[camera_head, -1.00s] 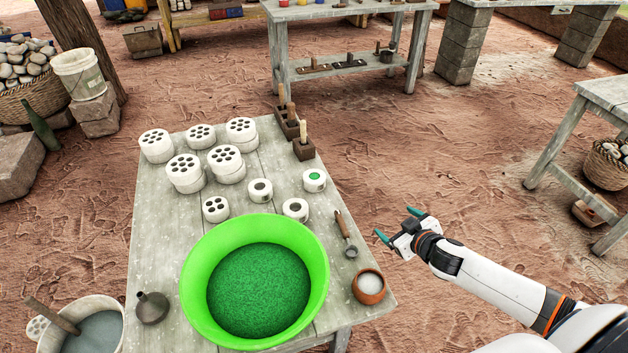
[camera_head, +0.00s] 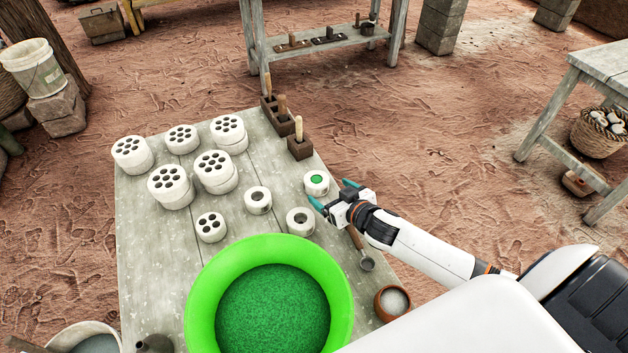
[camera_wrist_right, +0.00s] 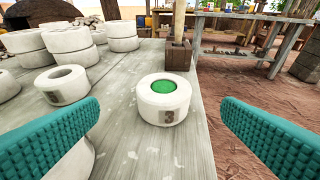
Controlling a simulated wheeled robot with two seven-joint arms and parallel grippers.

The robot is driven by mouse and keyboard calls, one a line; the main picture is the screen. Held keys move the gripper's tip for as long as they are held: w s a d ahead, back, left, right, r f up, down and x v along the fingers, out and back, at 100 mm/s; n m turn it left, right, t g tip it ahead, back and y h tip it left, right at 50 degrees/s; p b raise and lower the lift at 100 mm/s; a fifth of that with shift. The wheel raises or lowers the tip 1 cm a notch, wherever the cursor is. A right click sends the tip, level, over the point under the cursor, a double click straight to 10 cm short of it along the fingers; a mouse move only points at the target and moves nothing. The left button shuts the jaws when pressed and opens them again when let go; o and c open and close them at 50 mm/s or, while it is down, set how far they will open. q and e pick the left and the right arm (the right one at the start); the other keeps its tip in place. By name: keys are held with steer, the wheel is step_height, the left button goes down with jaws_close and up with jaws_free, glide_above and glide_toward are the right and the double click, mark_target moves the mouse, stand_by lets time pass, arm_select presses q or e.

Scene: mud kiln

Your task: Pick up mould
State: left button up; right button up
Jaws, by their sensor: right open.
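The mould is probably the small white round piece with green fill (camera_head: 316,181) near the table's right edge. In the right wrist view it shows as a white ring with green inside and a dark "3" on its side (camera_wrist_right: 165,100). My right gripper (camera_head: 332,193) is open and empty, just in front of and beside it. Its teal fingers (camera_wrist_right: 162,125) stand to either side of the mould in the wrist view, apart from it. Two other single-hole white moulds (camera_head: 258,200) and (camera_head: 300,221) stand nearby. My left gripper is not in view.
A green basin (camera_head: 205,270) of green grains fills the table's front. Stacked white moulds with several holes (camera_head: 172,188) stand at the left. Brown wooden-handled boxes (camera_head: 300,148) stand at the table's back right corner. A ladle (camera_head: 366,263) and a small bowl (camera_head: 391,302) lie at the right edge.

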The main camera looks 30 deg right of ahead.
mark_target(321, 185)
steer(key=x, duration=0.9)
steer(key=shift+s+d+f, duration=0.1)
steer(key=shift+d+f, duration=0.05)
steer(key=shift+d, duration=0.05)
steer(key=shift+c, duration=0.6)
steer(key=c, duration=1.1)
